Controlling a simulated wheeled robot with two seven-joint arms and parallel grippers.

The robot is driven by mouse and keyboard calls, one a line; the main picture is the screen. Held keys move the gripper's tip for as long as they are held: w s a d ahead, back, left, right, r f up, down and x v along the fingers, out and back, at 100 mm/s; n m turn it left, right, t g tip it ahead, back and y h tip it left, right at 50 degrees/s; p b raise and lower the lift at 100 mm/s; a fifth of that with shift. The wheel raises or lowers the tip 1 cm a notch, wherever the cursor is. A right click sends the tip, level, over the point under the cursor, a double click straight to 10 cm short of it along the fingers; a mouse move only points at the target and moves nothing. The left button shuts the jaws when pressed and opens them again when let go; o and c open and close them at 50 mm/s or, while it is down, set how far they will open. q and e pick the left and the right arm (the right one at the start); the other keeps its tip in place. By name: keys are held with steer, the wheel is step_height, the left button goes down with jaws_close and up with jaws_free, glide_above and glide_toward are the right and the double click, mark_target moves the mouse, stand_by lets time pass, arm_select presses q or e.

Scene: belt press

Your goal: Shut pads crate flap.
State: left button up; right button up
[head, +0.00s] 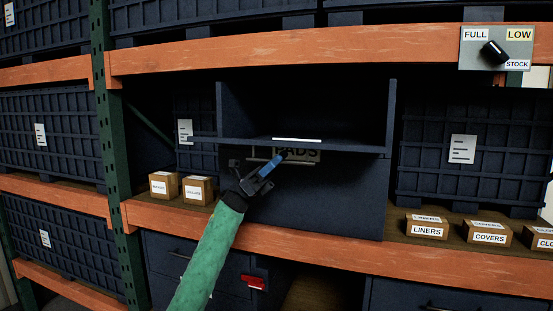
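The pads crate (310,205) is a dark blue box in the middle shelf bay. Its upper front is open and shows an empty-looking, dark inside. Its flap (345,148) is down, seen nearly edge-on as a thin ledge across the front, with a white strip on it. My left gripper (270,166), on a green arm, is in front of the crate just below the flap edge. A blue piece shows at its fingers; I cannot tell if it touches the flap. My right gripper is out of view.
Small LINERS (427,230) and COVERS (488,236) boxes stand at the right, with two small cartons (180,188) at the left. An orange beam (330,255) runs below the crate. A FULL/LOW stock switch (494,52) is at upper right.

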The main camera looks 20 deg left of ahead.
arm_select(q)
jaws_close()
steer(key=shift+r+t, duration=0.15)
steer(key=shift+t, duration=0.15)
